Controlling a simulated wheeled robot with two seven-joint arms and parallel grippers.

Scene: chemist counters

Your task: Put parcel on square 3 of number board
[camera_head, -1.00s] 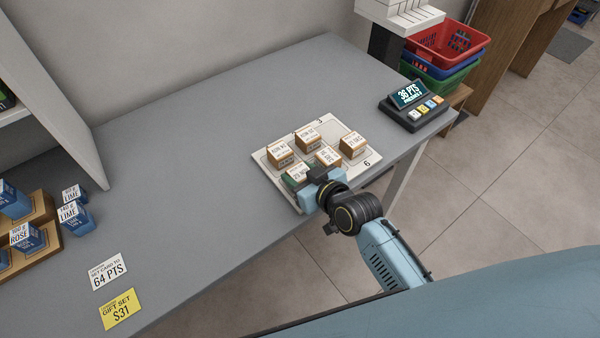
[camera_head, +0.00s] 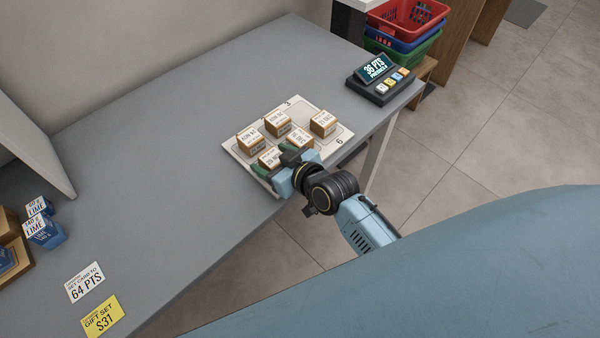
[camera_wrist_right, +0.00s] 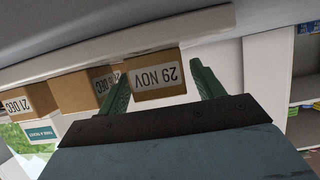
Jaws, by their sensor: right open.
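The number board (camera_head: 232,148) is a pale panel lying on the grey counter, its numbers 3 and 6 readable. Several brown parcels with white date labels stand on it. The square by the 3 (camera_head: 304,112) is bare. A parcel (camera_head: 271,159) in the front row is nearest my right gripper (camera_head: 277,162). In the right wrist view this parcel (camera_wrist_right: 155,90) reads 29 NOV, upside down, between my green fingers (camera_wrist_right: 160,84). The fingers are apart, one on each side of it; I cannot tell whether they touch it. My left gripper is out of view.
A parcel (camera_head: 299,139) stands close beside the fingers, with another (camera_head: 323,122) beyond it. A points display (camera_head: 380,82) stands right of the board, with stacked baskets (camera_head: 405,30) behind. Blue boxes (camera_head: 43,229) and price cards (camera_head: 86,282) are at left. The counter between is clear.

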